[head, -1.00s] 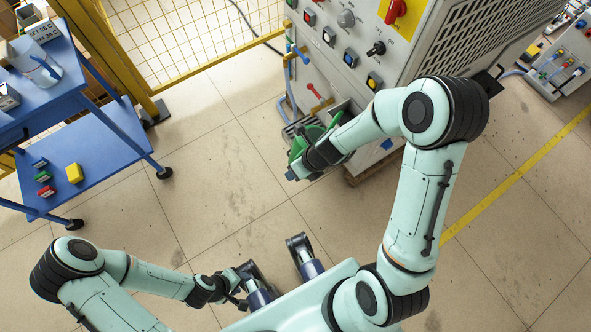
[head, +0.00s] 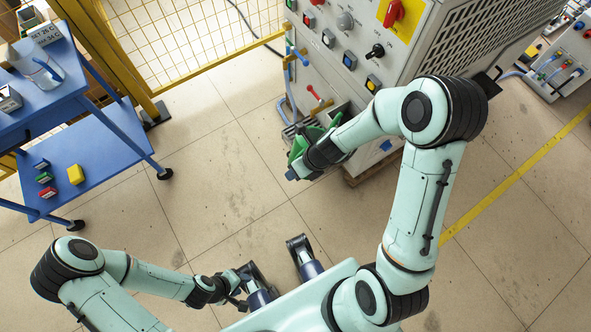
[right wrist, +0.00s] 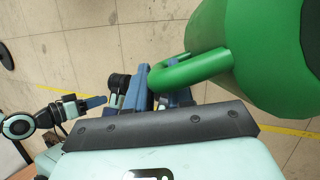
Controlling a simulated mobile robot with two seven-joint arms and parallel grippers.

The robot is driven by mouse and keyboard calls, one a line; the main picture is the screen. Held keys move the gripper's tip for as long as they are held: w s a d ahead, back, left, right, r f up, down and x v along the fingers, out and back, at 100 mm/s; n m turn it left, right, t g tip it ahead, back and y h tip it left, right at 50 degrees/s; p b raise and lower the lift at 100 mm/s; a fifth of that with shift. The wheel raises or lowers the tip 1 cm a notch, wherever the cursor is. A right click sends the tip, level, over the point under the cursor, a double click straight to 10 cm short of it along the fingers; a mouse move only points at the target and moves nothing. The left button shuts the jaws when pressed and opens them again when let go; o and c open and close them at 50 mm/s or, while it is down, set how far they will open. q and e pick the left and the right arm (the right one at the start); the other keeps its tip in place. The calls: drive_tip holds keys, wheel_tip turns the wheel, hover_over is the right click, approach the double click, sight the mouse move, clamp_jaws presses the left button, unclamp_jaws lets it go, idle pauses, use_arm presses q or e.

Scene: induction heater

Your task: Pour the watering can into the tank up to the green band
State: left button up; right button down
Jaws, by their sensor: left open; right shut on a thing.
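The green watering can (head: 303,143) is at the front of the heater cabinet, held by my right gripper (right wrist: 163,98). In the right wrist view its curved handle (right wrist: 190,70) passes between the blue fingers, and its round body (right wrist: 262,50) fills the upper right. My right forearm covers part of the can in the head view. The can is over or beside a grey box-like part (head: 291,132) low on the cabinet, which may be the tank. I cannot make out a green band, a water level or flowing water. My left gripper (head: 243,299) is open and empty, low in the head view.
The heater cabinet (head: 335,75) has knobs, buttons and a red switch. A blue cart (head: 105,150) at left carries a clear jug (head: 42,75) and small coloured blocks. A yellow mesh fence (head: 190,35) stands behind. The floor between cart and cabinet is clear.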

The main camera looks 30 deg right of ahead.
drive_tip(key=shift+w+d+r+y+p, duration=0.1)
drive_tip(key=shift+d+r+y+p, duration=0.1)
drive_tip(key=shift+r+p, duration=0.4)
drive_tip(key=shift+w+d+r+y+p, duration=0.1)
drive_tip(key=shift+r+y+p, duration=0.1)
drive_tip(key=shift+r+p, duration=0.35)
drive_tip(key=shift+w+d+r+y+p, duration=0.1)
drive_tip(key=shift+d+r+y+p, duration=0.1)
drive_tip(key=shift+r+p, duration=0.35)
idle(2.6)
drive_tip(key=shift+w+d+r+g+y+p, duration=0.15)
drive_tip(key=shift+r+p, duration=0.1)
drive_tip(key=shift+r, duration=0.25)
drive_tip(key=shift+d+r+g+y+p, duration=0.1)
drive_tip(key=shift+r+y+p, duration=0.15)
drive_tip(key=shift+r, duration=0.25)
drive_tip(key=shift+w+d+r+g+y+p, duration=0.15)
drive_tip(key=shift+r+p, duration=0.1)
drive_tip(key=shift+r, duration=0.25)
idle(2.2)
